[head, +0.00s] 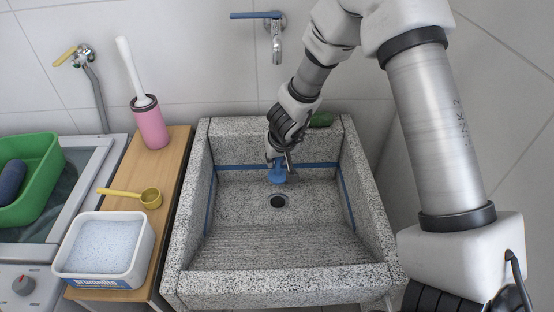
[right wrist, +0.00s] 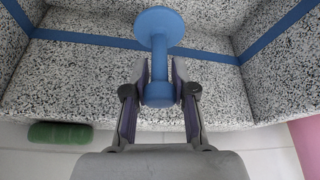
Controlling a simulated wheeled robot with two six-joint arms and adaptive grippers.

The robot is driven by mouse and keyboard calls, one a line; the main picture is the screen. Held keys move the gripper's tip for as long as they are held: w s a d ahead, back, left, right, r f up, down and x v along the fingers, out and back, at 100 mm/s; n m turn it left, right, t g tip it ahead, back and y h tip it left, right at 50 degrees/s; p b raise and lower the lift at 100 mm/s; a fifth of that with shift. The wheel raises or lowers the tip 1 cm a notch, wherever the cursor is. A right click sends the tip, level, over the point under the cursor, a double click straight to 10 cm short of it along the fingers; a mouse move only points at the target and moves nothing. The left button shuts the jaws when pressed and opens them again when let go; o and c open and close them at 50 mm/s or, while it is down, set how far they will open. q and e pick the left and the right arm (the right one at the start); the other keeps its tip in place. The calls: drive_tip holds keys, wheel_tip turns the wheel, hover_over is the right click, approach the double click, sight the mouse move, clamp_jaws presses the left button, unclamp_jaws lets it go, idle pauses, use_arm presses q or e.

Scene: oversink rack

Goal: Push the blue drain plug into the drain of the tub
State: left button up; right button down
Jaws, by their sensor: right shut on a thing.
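The blue drain plug (head: 277,172) is held by my right gripper (head: 275,158) inside the stone tub (head: 196,225), above its floor near the back wall. In the right wrist view the plug's round disc (right wrist: 160,24) points away from the fingers, and my right gripper (right wrist: 160,90) is shut on its stem. The drain (head: 278,201) is a dark round hole with a metal ring in the tub floor, a little in front of the plug and apart from it. It looks open. My left gripper is not in view.
A wooden shelf (head: 166,190) left of the tub holds a pink brush holder (head: 151,127), a yellow scoop (head: 150,198) and a white powder box (head: 104,247). A green object (head: 321,120) lies on the tub's back rim. A tap (head: 277,45) hangs above. The tub's front floor is clear.

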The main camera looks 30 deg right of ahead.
sight(278, 177)
wheel_tip(278, 177, down, 9)
drive_tip(key=b, duration=0.7)
drive_tip(key=shift+r+b, duration=0.1)
drive_tip(key=shift+b, duration=0.3)
drive_tip(key=shift+f+b, duration=0.3)
drive_tip(key=shift+f, duration=0.15)
drive_tip(key=shift+p, duration=0.45)
drive_tip(key=shift+f+b, duration=0.75)
drive_tip(key=shift+f, duration=0.35)
idle(1.1)
drive_tip(key=c, duration=0.9)
unclamp_jaws()
drive_tip(key=shift+o, duration=0.2)
drive_tip(key=shift+r, duration=0.1)
